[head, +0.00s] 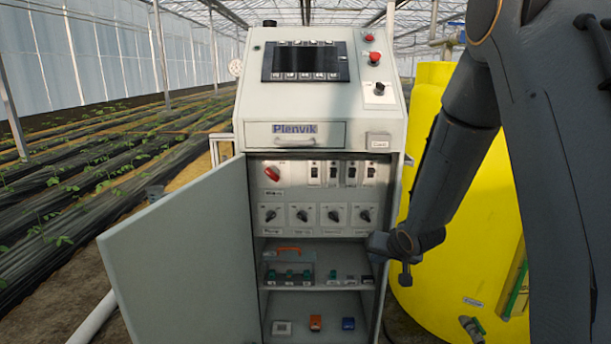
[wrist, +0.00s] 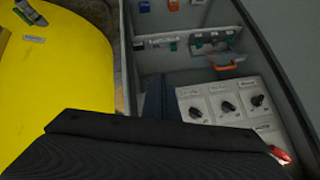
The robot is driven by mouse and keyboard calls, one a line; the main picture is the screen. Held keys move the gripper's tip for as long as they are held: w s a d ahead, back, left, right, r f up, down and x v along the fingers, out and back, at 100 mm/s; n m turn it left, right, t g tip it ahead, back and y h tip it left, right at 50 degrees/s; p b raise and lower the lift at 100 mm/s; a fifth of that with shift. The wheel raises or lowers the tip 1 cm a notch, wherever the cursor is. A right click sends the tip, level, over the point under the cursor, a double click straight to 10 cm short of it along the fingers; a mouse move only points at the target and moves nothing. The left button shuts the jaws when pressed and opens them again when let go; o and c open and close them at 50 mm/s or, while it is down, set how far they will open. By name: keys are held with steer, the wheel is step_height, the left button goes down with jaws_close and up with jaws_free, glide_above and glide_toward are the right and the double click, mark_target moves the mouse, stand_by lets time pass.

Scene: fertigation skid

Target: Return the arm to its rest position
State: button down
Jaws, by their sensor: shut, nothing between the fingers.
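My arm comes down on the right of the head view, in front of the yellow tank (head: 450,190). It is bent, and its end hangs before the right edge of the open cabinet (head: 255,190). My gripper (wrist: 157,88) shows as a dark narrow shape low in the wrist view; it is shut and empty. It points toward the cabinet interior, apart from the shelves as far as I can tell. In the head view its fingers are hard to tell from the wrist parts.
The cabinet door (head: 185,255) stands open to the left. Inside are a red rotary switch (head: 272,174), several black knobs, and shelves with an orange-handled carrier (head: 288,251) and small coloured parts. A drawer (head: 295,135) above is shut. Plant rows lie at left.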

steer(key=s+r+g+p, duration=0.1)
steer(key=s+r+g, duration=0.1)
steer(key=s, duration=0.9)
steer(key=s+a+r+n+g+h+p, duration=0.1)
steer(key=s+r+g, duration=0.2)
steer(key=s, duration=0.8)
steer(key=s+r+n+g+p, duration=0.1)
steer(key=s+r+g, duration=0.2)
steer(key=s, duration=0.8)
steer(key=shift+s+a+r, duration=0.15)
steer(key=shift+s+r, duration=0.1)
steer(key=shift+r, duration=0.7)
